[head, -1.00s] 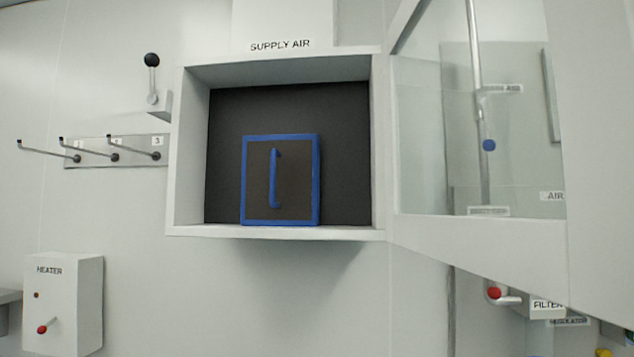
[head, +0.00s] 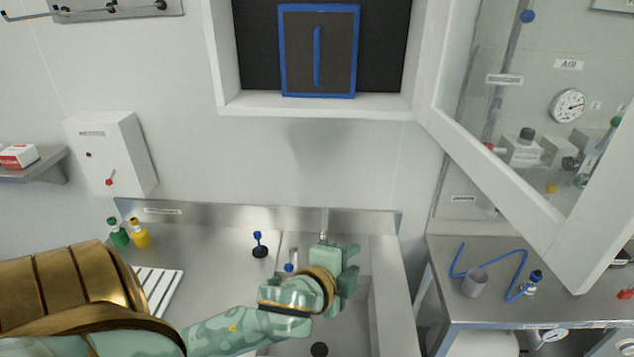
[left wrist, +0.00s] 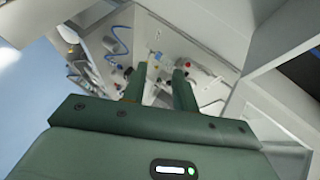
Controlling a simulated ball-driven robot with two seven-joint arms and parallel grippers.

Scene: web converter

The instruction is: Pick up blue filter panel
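The blue filter panel (head: 298,50), a dark square with a blue frame and an upright blue handle (head: 317,56), stands in the open supply air box (head: 315,105) on the wall. Its top edge lies near the upper picture edge. My left gripper (head: 350,268) is below the box, over the sink, well apart from the panel. Its two fingers are spread with nothing between them; the left wrist view also shows this gripper (left wrist: 160,72) open. My right gripper is in neither view.
The box's glazed door (head: 500,165) hangs open on the right. Below are a steel sink counter (head: 205,245) with green and yellow bottles (head: 139,232). A side bench (head: 480,310) holds a grey cup (head: 475,282) and blue tube. The wall below the box is clear.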

